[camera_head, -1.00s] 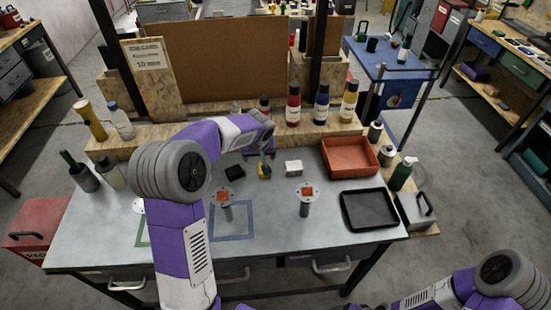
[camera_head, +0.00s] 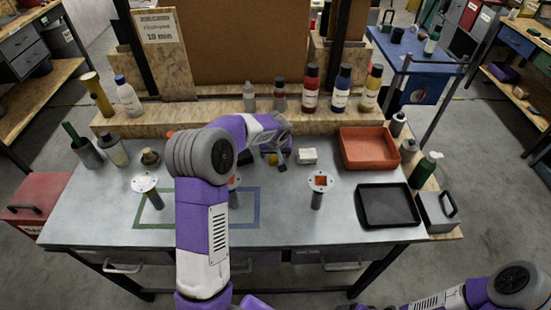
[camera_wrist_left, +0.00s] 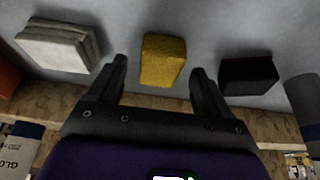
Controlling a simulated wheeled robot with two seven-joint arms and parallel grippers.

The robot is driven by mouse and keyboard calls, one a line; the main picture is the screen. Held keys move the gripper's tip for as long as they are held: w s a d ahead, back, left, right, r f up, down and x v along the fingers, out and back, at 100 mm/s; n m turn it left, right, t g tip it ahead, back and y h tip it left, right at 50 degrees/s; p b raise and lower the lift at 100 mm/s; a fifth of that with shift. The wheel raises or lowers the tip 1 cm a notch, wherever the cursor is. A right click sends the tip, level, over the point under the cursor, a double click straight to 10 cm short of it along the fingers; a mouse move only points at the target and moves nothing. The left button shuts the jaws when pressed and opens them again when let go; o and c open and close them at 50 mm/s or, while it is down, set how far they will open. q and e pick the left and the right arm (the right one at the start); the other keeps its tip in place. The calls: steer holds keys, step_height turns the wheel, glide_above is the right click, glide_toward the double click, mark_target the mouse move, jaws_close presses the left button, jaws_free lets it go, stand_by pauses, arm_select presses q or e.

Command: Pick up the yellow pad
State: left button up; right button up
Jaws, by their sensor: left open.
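The yellow pad (camera_wrist_left: 163,60) is a small block on the grey worktop. In the wrist view it lies between and a little beyond the fingertips of my left gripper (camera_wrist_left: 159,68), with space on both sides. The gripper is open and empty; its height above the pad is hard to judge. In the head view my left gripper (camera_head: 279,158) partly covers the yellow pad (camera_head: 272,159). A white pad (camera_wrist_left: 58,44) lies to the left and a black block (camera_wrist_left: 248,75) to the right in the wrist view. My right gripper is out of view.
Posts with round tops, such as one (camera_head: 318,192), stand nearer the front. A red tray (camera_head: 369,148) and a black tray (camera_head: 387,206) are at the right. Several bottles stand on a wooden ledge (camera_head: 220,110) behind.

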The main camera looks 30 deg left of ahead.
arm_select(q)
steer(key=shift+w+a+f, duration=0.1)
steer(key=shift+w+f, duration=0.15)
steer(key=shift+f, duration=0.35)
steer(key=c, duration=1.1)
steer(key=shift+o, duration=0.2)
step_height(320, 180, up, 10)
steer(key=p, duration=0.2)
